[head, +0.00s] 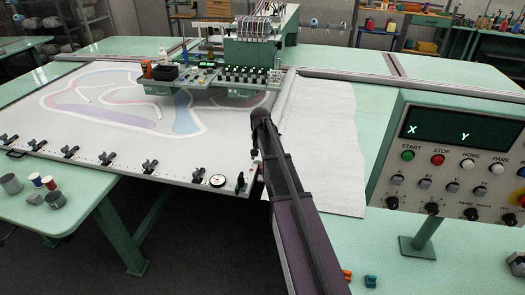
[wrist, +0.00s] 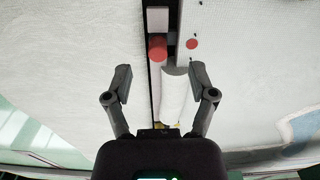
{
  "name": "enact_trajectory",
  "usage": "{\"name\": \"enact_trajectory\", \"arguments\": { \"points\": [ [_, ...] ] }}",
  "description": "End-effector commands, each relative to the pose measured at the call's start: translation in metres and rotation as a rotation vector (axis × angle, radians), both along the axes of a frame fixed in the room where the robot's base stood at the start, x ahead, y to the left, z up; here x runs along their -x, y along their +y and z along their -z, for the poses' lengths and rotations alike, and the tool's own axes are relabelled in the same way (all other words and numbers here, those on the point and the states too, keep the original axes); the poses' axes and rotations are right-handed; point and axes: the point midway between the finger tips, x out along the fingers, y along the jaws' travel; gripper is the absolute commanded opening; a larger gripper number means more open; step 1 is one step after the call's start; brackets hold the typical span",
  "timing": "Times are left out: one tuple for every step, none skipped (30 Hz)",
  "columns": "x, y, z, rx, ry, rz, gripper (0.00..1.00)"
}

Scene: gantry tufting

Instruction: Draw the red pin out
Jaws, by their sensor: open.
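The red pin (wrist: 157,48) shows in the wrist view as a short red cylinder end at a dark slot, just beyond my fingertips and slightly left of centre. My gripper (wrist: 160,76) is open, its two fingers spread either side of the slot. A pale white cylinder (wrist: 176,92) lies between the fingers, closer to the right one. I cannot tell whether it joins the pin. Nothing is visibly gripped. In the head view my arm reaches to the right edge of the white frame, and I cannot make out the pin there.
A flat red dot (wrist: 191,44) marks the pale strip right of the slot. In the head view, clamps line the front of the tufting frame (head: 130,175). A control panel (head: 450,165) stands right, and a white sheet (head: 325,150) hangs beside my arm.

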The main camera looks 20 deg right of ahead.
Motion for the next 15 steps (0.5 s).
{"name": "enact_trajectory", "arguments": {
  "points": [
    [-0.013, -0.008, -0.002, 0.000, 0.000, 0.019, 0.73],
    [-0.016, -0.011, -0.002, 0.000, 0.000, 0.028, 0.73],
    [-0.019, -0.014, -0.003, 0.000, 0.000, 0.037, 0.73],
    [-0.021, -0.016, -0.003, 0.000, 0.000, 0.043, 0.73],
    [-0.022, -0.017, -0.003, 0.000, 0.000, 0.047, 0.73],
    [-0.022, -0.018, -0.003, 0.000, 0.000, 0.051, 0.73],
    [-0.022, -0.019, -0.003, 0.000, 0.000, 0.052, 0.73],
    [-0.022, -0.019, -0.003, 0.000, 0.000, 0.053, 0.73],
    [-0.021, -0.018, -0.003, 0.000, 0.000, 0.052, 0.73],
    [-0.021, -0.018, -0.003, 0.000, 0.000, 0.052, 0.73],
    [-0.021, -0.018, -0.003, 0.000, 0.000, 0.052, 0.73],
    [-0.021, -0.018, -0.003, 0.000, 0.000, 0.051, 0.73],
    [-0.021, -0.018, -0.003, 0.000, 0.000, 0.051, 0.73],
    [-0.021, -0.018, -0.003, 0.000, 0.000, 0.051, 0.73],
    [-0.021, -0.018, -0.003, 0.000, 0.000, 0.050, 0.73]
  ]
}}
